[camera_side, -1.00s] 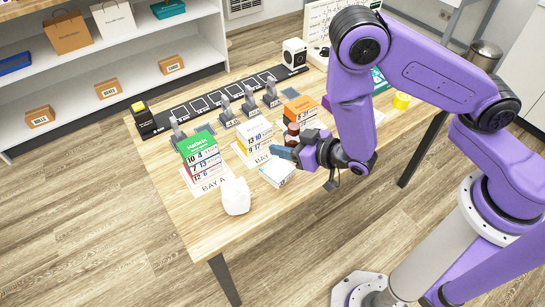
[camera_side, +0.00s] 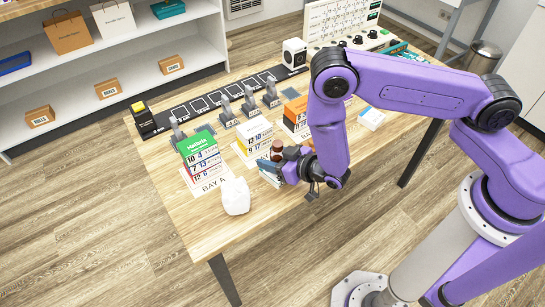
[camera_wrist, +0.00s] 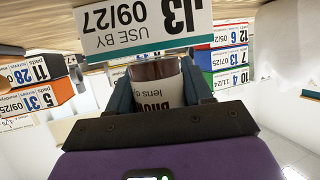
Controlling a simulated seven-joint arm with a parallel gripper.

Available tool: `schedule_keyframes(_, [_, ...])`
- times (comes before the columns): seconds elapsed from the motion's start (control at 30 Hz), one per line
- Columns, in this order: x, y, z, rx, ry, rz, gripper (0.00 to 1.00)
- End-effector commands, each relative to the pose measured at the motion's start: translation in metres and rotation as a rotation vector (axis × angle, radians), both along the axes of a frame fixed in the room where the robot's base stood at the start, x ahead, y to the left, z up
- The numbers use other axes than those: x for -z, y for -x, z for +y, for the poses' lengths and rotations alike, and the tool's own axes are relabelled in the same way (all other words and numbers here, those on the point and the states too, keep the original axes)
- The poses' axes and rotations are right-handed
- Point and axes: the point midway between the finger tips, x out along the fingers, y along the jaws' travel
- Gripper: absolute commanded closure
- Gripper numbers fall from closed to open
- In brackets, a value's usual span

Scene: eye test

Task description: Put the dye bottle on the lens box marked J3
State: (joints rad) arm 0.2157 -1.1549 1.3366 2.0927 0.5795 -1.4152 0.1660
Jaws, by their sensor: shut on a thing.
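My gripper (camera_wrist: 158,88) is shut on the dye bottle (camera_wrist: 156,71), which is brown with a white label reading in part "Brown lens". In the side view my gripper (camera_side: 274,168) is low over the front of the table, and the bottle's brown top (camera_side: 277,147) shows above it. The lens box marked J3 (camera_wrist: 145,28) faces the wrist camera upside down, with "use by 09/27". The bottle's base is at the box's top edge in that view; I cannot tell whether they touch. In the side view my gripper mostly hides this box.
A green-topped box stack (camera_side: 200,145), a white-topped stack (camera_side: 256,132) and an orange-topped stack (camera_side: 295,107) stand behind on the table (camera_side: 208,232). A white faceted object (camera_side: 236,196) stands front left. Another small white box (camera_side: 371,118) lies farther right.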

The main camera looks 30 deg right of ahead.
Motion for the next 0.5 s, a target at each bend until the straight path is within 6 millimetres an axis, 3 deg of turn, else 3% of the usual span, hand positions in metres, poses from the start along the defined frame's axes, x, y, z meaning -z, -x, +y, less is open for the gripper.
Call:
schedule_keyframes(0.2, [0.0025, 0.0001, 0.0002, 0.0, 0.0, 0.0, 0.89])
schedule_keyframes(0.23, [0.003, 0.0002, 0.0001, 0.0, 0.0, 0.0, 0.47])
schedule_keyframes(0.3, [0.0025, 0.0001, 0.0003, 0.0, 0.0, 0.0, 0.24])
schedule_keyframes(0.5, [0.0024, 0.0002, 0.0001, 0.0, 0.0, 0.0, 0.24])
